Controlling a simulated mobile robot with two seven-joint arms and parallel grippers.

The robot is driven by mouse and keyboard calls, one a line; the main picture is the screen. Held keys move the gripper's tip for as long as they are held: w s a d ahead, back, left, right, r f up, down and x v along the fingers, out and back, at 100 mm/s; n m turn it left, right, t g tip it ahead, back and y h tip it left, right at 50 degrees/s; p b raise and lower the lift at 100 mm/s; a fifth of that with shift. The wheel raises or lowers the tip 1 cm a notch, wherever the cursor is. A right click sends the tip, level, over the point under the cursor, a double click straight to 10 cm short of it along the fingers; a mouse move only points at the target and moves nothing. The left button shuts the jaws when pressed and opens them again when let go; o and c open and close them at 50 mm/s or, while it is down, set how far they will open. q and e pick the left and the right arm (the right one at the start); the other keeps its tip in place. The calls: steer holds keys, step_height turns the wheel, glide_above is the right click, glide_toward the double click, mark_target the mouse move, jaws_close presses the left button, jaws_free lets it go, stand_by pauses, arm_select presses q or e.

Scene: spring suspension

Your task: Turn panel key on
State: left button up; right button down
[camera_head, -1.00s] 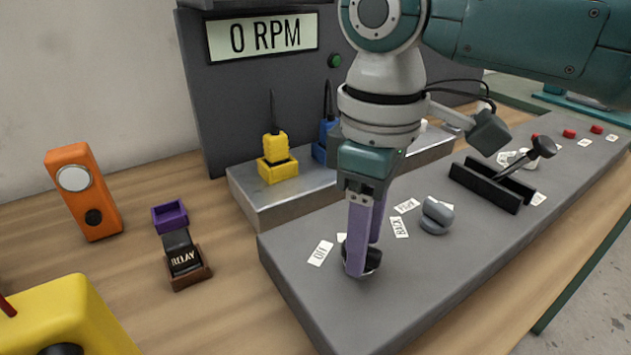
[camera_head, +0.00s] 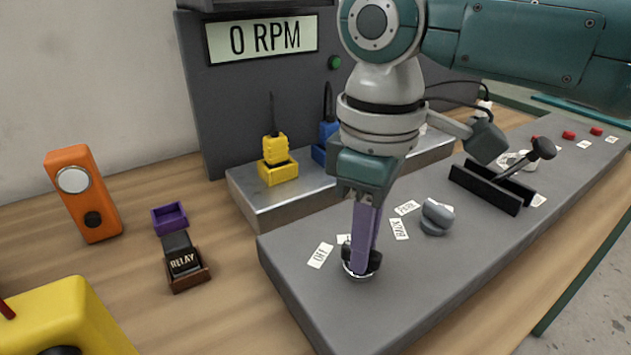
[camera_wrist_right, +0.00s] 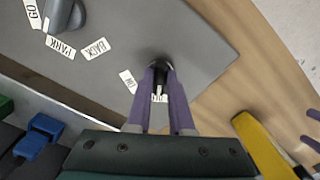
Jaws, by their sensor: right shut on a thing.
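The panel key (camera_head: 375,260) is a small black knob in a round silver-rimmed seat on the grey control panel (camera_head: 310,295), near its left end. A white OFF label (camera_head: 320,255) lies to its left, and another label is partly hidden behind the fingers. My right gripper (camera_head: 361,262) points down with its purple fingers shut on the key. In the right wrist view the black key (camera_wrist_right: 160,75) sits between the two fingertips.
A grey selector knob (camera_head: 437,215) with PARK and BACK labels and a black slotted lever (camera_head: 492,187) stand to the right. Yellow (camera_head: 277,160) and blue plugs stand behind. A relay (camera_head: 184,263) and orange device (camera_head: 83,193) are left. The display (camera_head: 263,38) reads 0 RPM.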

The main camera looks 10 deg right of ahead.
arm_select(q)
steer(key=shift+r, duration=0.1)
steer(key=shift+r+p, duration=0.75)
steer(key=shift+p, duration=0.15)
arm_select(e)
steer(key=shift+r+m, duration=0.2)
steer(key=shift+m, duration=0.3)
steer(key=m+p, duration=0.3)
steer(key=p, duration=0.1)
steer(key=shift+s+a+r+m+p, duration=0.1)
steer(key=shift+m+p, duration=0.25)
steer(key=shift+m, duration=0.05)
steer(key=m+p, duration=0.2)
steer(key=m, duration=0.1)
steer(key=shift+m, duration=0.3)
arm_select(q)
step_height(320, 180, up, 8)
steer(key=p, duration=0.1)
steer(key=shift+r+p, duration=0.25)
steer(key=shift+p, duration=0.15)
arm_select(e)
steer(key=shift+f+m, duration=0.25)
steer(key=shift+m, duration=1.45)
steer(key=c, duration=0.8)
jaws_free()
